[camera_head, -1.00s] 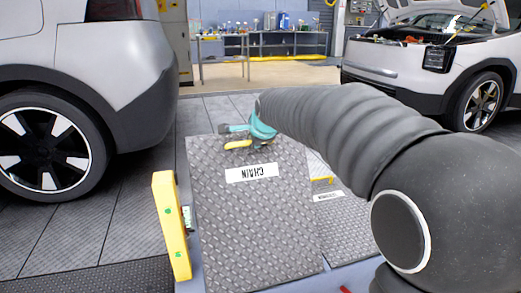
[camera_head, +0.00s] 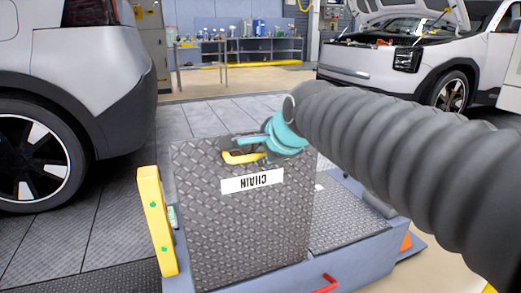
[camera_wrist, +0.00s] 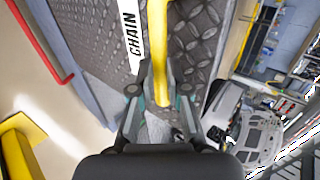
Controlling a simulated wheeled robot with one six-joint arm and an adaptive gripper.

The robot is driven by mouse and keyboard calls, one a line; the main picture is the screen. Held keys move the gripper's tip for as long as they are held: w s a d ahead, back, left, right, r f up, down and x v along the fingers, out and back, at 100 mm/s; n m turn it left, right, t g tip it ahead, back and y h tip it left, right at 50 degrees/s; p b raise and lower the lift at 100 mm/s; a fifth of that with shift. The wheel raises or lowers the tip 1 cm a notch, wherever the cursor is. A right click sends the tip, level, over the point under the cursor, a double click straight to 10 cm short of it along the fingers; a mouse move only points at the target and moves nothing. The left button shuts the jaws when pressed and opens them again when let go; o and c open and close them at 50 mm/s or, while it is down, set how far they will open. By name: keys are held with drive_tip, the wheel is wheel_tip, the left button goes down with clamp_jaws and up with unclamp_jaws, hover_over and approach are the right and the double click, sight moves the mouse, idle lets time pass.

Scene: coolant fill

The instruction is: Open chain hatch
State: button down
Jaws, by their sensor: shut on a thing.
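The chain hatch (camera_head: 245,225) is a grey diamond-plate lid with a white CHAIN label (camera_head: 252,181), upside down in the head view. It stands tilted up from the blue-grey base box. A yellow bar handle (camera_head: 242,158) sits near its far edge. My gripper (camera_head: 250,148), with teal parts, is shut on this handle. In the wrist view the fingers (camera_wrist: 154,92) close around the yellow handle (camera_wrist: 158,40), with the CHAIN label (camera_wrist: 130,32) just left of it. The inside under the lid is hidden.
A second diamond-plate panel (camera_head: 345,222) lies flat to the right. A yellow post (camera_head: 157,222) stands at the left, and a red bar handle (camera_head: 325,284) is at the front. A car (camera_head: 60,90) stands left; another with its hood up (camera_head: 420,60) stands behind right.

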sight(264, 166)
drive_tip(key=shift+s+f+g, duration=0.15)
drive_tip(key=shift+f+g, duration=0.15)
drive_tip(key=shift+f, duration=1.1)
drive_tip(key=c, duration=1.5)
unclamp_jaws()
drive_tip(key=o, duration=0.4)
drive_tip(key=shift+f, duration=0.15)
drive_tip(key=shift+c, duration=0.2)
drive_tip(key=v, duration=1.2)
drive_tip(key=shift+r, duration=0.55)
drive_tip(key=shift+a, duration=0.1)
